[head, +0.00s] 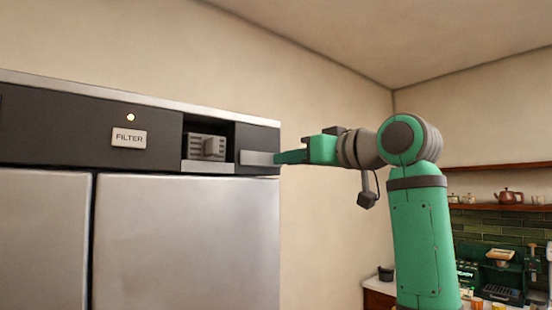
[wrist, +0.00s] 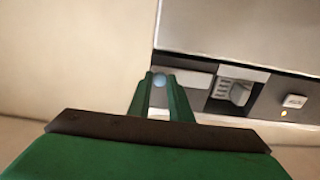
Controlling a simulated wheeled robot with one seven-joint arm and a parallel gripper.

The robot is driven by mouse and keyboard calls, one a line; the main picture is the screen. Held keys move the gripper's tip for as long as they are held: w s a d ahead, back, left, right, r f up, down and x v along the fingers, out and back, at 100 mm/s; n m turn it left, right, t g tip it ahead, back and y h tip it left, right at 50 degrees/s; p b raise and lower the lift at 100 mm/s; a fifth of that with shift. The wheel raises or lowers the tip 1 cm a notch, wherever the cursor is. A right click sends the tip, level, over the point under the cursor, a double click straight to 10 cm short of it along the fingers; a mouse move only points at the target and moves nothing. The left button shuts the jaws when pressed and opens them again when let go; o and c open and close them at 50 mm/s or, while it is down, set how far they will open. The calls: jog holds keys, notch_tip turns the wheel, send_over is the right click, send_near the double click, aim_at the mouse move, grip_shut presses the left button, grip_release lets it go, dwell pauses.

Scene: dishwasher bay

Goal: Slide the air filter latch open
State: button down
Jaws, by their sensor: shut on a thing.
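The air filter latch (head: 257,158) is a light grey flat bar at the right end of the dark panel, to the right of the filter opening. It also shows in the wrist view (wrist: 195,79). My gripper (head: 281,158) is at the panel's right edge, shut on the right end of the latch. In the wrist view its green fingers (wrist: 159,78) meet the latch's end, and the exact contact is partly hidden. The air filter (head: 205,147), a grey slatted block, sits in the open recess and shows in the wrist view (wrist: 232,91).
Steel doors (head: 190,240) lie below. Bare wall and free room are right of the cabinet. A shelf with a teapot (head: 507,196) is far right.

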jog(key=shift+w+d, duration=0.1)
jog(key=shift+d, duration=0.15)
jog(key=c, duration=1.6)
grip_release()
jog(key=shift+d, duration=0.1)
jog(key=v, duration=1)
jog(key=shift+s+d, duration=0.1)
jog(key=shift+s, duration=0.2)
